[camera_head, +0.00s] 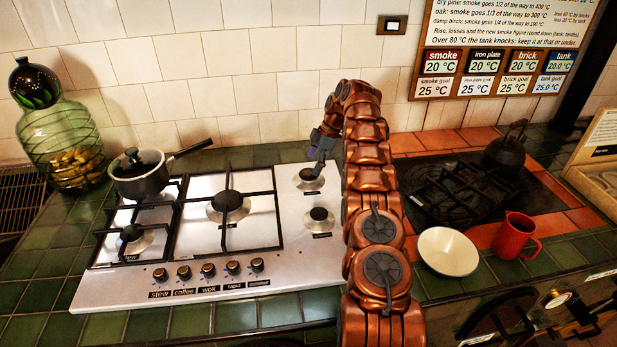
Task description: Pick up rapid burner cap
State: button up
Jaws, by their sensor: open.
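The gas hob (258,268) is a steel plate with several burners. Its back right burner cap (308,174) is a small dark disc on a pale ring, with no grate over it. A similar front right cap (319,213) also sits without a grate. The labels by these two are too small to read, so I cannot tell which is the rapid one. My gripper (318,163) points down just above the back right cap, open and empty as far as I can see. My arm hides part of the fingers, and I cannot tell whether they touch the cap.
A lidded saucepan (140,180) stands on the back left grate. The wok burner (227,201) has a grate over it. A green jar (60,145) stands far left. A white bowl (448,251), a red mug (513,236) and a dark kettle (505,153) are right of my arm.

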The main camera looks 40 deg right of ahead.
aim_at(309, 173)
jog(key=shift+a+f+p, duration=0.15)
jog(key=shift+f+p, duration=0.15)
jog(key=shift+f, duration=0.2)
jog(key=shift+p+x, duration=0.4)
jog(key=shift+x, duration=0.75)
jog(key=shift+c, duration=0.2)
jog(key=c, duration=1.3)
jog(key=shift+o, duration=0.2)
jog(key=shift+r+b, duration=1.05)
jog(key=shift+r, duration=0.7)
jog(key=shift+s, duration=0.15)
jog(key=shift+s, duration=0.1)
